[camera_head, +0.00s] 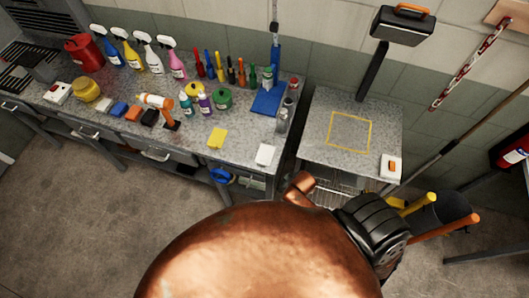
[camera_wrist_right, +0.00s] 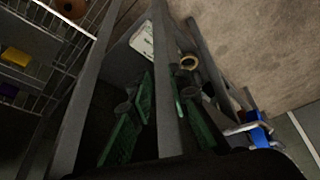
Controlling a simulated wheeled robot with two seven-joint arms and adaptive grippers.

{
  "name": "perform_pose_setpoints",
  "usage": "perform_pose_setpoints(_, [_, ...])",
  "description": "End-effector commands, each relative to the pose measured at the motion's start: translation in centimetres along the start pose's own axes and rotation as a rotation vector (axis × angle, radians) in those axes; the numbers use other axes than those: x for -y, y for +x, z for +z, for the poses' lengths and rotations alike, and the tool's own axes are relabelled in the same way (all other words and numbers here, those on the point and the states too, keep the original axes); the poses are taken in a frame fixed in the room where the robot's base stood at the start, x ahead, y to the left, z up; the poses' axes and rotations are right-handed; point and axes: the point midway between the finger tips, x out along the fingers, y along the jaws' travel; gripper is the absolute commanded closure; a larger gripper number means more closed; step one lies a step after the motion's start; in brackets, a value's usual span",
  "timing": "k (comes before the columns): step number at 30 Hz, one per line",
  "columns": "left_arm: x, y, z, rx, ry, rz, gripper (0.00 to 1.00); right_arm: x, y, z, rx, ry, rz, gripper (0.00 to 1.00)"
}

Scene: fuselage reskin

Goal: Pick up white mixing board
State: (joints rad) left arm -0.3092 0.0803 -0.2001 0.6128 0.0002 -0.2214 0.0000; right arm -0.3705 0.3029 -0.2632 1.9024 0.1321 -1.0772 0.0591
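My left gripper is in neither view.
Spray bottles, a red can (camera_head: 83,52) and several small pots crowd the workbench. A side table (camera_head: 315,128) with a yellow square outline stands right. A large copper-coloured rounded form hides the bottom middle.

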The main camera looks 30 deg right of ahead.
Motion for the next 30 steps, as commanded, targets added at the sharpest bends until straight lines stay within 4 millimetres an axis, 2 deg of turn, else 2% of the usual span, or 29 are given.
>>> perform_pose_setpoints(1, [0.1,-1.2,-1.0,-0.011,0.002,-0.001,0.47,0.4,-3.3,-2.0,-0.019,-0.014,-0.008,0.83])
perform_pose_setpoints(3, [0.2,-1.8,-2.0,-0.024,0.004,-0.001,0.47,0.9,-6.2,-3.7,-0.035,-0.028,-0.017,0.83])
perform_pose_setpoints(6, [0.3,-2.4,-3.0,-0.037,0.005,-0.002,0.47,1.5,-9.7,-5.5,-0.053,-0.047,-0.025,0.83])
perform_pose_setpoints(11, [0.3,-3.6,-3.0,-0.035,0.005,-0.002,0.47,2.7,-15.2,-8.4,-0.091,-0.097,-0.047,0.83])
perform_pose_setpoints(18, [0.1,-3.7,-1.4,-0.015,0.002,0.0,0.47,5.4,-15.5,-13.0,-0.148,-0.259,-0.135,0.83])
perform_pose_setpoints(22, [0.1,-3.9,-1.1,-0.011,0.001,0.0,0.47,6.4,-15.7,-14.7,-0.153,-0.35,-0.184,0.83])
perform_pose_setpoints(26, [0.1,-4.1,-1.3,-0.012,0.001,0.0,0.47,6.1,-16.1,-15.6,-0.127,-0.433,-0.224,0.83])
perform_pose_setpoints(30, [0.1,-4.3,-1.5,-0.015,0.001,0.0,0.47,4.2,-16.5,-15.5,-0.074,-0.474,-0.242,0.83])
